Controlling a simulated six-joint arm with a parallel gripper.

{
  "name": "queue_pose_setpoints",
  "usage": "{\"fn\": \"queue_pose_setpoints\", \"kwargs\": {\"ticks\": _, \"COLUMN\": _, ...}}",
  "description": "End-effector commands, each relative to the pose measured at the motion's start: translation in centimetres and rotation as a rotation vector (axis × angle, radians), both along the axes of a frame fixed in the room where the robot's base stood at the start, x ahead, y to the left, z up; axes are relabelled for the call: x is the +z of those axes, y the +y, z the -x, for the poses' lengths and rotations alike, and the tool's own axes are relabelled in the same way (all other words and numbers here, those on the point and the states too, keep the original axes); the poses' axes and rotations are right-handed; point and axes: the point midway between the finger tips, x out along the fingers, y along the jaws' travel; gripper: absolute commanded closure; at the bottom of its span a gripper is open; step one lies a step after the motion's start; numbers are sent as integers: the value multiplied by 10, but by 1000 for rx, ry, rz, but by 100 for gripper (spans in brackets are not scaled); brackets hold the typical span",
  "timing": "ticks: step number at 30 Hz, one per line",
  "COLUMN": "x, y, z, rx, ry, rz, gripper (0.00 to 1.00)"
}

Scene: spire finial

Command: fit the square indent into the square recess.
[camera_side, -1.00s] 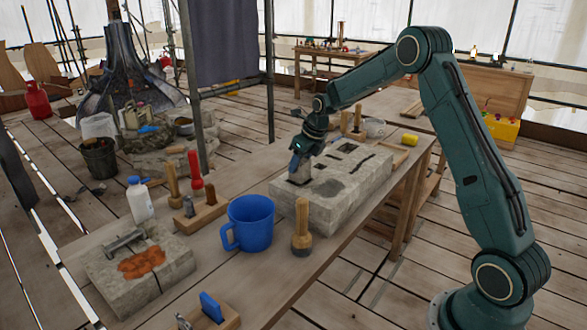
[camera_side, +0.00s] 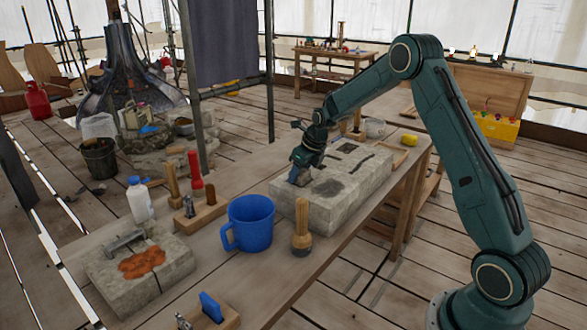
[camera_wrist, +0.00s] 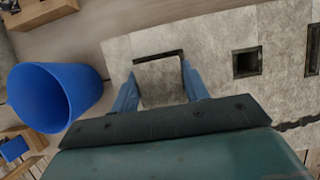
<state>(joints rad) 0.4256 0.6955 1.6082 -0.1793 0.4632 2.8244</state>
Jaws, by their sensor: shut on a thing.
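The stone block (camera_side: 335,195) lies on the workbench, and its top also fills much of the wrist view (camera_wrist: 215,40). My gripper (camera_side: 299,180) is low over the block's near-left end. In the wrist view its blue fingers (camera_wrist: 160,92) are shut on a grey square stone piece (camera_wrist: 160,80), the square indent. A dark edge of the square recess shows along the piece's top and right sides. The piece is at this recess; I cannot tell how deep it sits. In the side view the gripper mostly hides the piece and recess.
A blue mug (camera_side: 251,223) and a wooden-handled mallet (camera_side: 302,228) stand close to the block. Another square hole (camera_wrist: 247,62) is in the block's top. A tool rack (camera_side: 201,215), a white bottle (camera_side: 139,199) and a smaller stone slab (camera_side: 170,275) are at left.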

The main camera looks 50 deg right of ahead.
Motion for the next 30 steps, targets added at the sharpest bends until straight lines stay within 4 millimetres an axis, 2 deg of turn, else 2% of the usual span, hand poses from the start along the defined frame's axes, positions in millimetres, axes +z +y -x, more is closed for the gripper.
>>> {"fn": "queue_pose_setpoints", "kwargs": {"ticks": 1, "x": -7, "y": 0, "z": 2, "rx": -2, "ry": 9, "rz": -2, "gripper": 90}}
{"fn": "queue_pose_setpoints", "kwargs": {"ticks": 4, "x": -11, "y": 0, "z": 2, "rx": -2, "ry": 12, "rz": -3, "gripper": 90}}
{"fn": "queue_pose_setpoints", "kwargs": {"ticks": 5, "x": -12, "y": 1, "z": 3, "rx": -3, "ry": 14, "rz": -3, "gripper": 51}}
{"fn": "queue_pose_setpoints", "kwargs": {"ticks": 8, "x": -13, "y": 1, "z": 3, "rx": -3, "ry": 16, "rz": -4, "gripper": 33}}
{"fn": "queue_pose_setpoints", "kwargs": {"ticks": 23, "x": -13, "y": 6, "z": 2, "rx": 8, "ry": 17, "rz": -11, "gripper": 33}}
{"fn": "queue_pose_setpoints", "kwargs": {"ticks": 30, "x": -4, "y": 6, "z": 2, "rx": 9, "ry": 17, "rz": -10, "gripper": 33}}
